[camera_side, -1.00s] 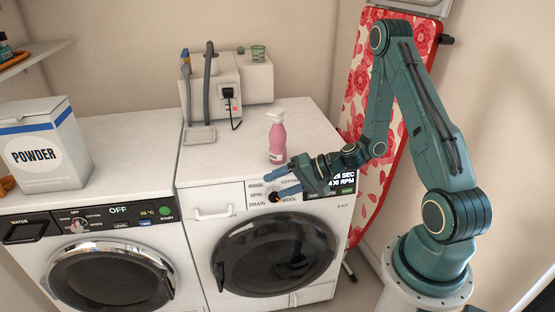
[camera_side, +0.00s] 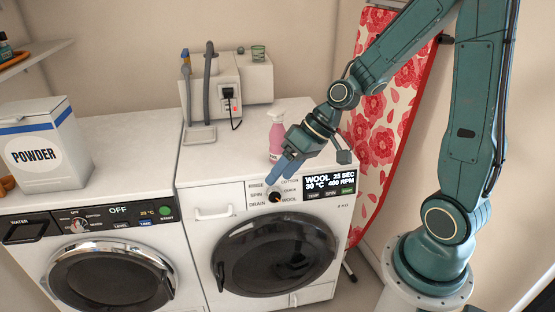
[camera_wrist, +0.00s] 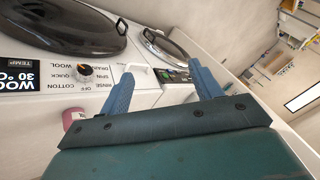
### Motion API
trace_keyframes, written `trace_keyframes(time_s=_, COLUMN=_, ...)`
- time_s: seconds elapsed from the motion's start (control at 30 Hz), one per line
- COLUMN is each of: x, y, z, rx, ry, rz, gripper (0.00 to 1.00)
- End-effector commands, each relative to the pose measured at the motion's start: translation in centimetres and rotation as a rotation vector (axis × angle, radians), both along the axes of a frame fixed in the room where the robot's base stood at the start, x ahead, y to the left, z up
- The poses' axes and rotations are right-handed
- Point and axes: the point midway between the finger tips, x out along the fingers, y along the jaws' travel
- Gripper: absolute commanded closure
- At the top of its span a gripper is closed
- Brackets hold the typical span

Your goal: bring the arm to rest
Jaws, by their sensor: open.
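My gripper (camera_side: 283,176) is in front of the right washing machine's control panel, its blue fingers angled down and left near the program dial (camera_side: 275,197). In the wrist view my gripper (camera_wrist: 162,82) has its two fingers spread apart with nothing between them. The dial (camera_wrist: 86,69) shows there, to the left of the fingers. From the side I cannot tell the exact gap between fingertips and dial. The panel display (camera_side: 329,182) reads WOOL, 25 SEC, 30 °C, 400 RPM.
A pink spray bottle (camera_side: 276,134) stands on the machine top, close behind my gripper. A powder box (camera_side: 45,149) stands on the left machine. A red floral ironing board (camera_side: 392,125) leans at the right wall behind my arm.

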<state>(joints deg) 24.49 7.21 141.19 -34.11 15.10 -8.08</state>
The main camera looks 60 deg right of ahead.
Motion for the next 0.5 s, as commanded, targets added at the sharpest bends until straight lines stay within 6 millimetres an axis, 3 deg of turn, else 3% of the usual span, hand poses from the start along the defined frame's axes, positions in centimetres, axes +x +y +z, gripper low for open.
trace_keyframes(time_s=0.5, x=-5.6, y=0.6, z=6.6, rx=-0.278, ry=-0.008, rz=0.054, gripper=0.36)
